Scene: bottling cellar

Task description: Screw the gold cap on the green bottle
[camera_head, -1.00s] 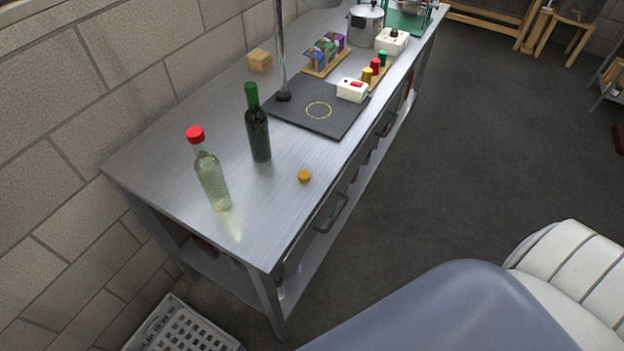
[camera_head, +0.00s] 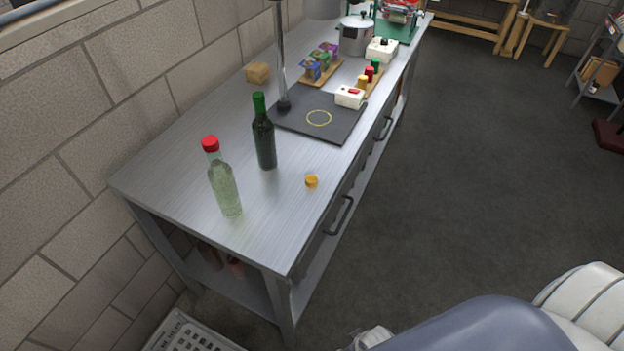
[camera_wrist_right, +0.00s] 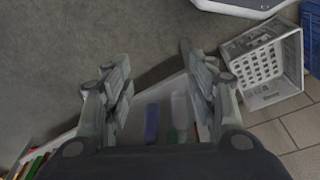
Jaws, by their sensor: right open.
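The gold cap (camera_head: 311,181) lies on the metal bench top near its front edge, apart from both bottles. A dark green bottle (camera_head: 265,145) with a bright green top stands upright to its left. A paler, see-through greenish bottle (camera_head: 224,190) with a red cap stands upright further left and nearer. My right gripper (camera_wrist_right: 160,75) shows in the right wrist view with its fingers spread and nothing between them. It is away from the cap and bottles. My left gripper is in neither view.
The bench (camera_head: 165,175) has a dark mat (camera_head: 295,122) with a yellow ring and a metal post behind the bottles. Small caps, cartons and a pot (camera_head: 355,35) stand further back. A pale crate (camera_wrist_right: 262,70) sits on the floor. The bench top around the cap is clear.

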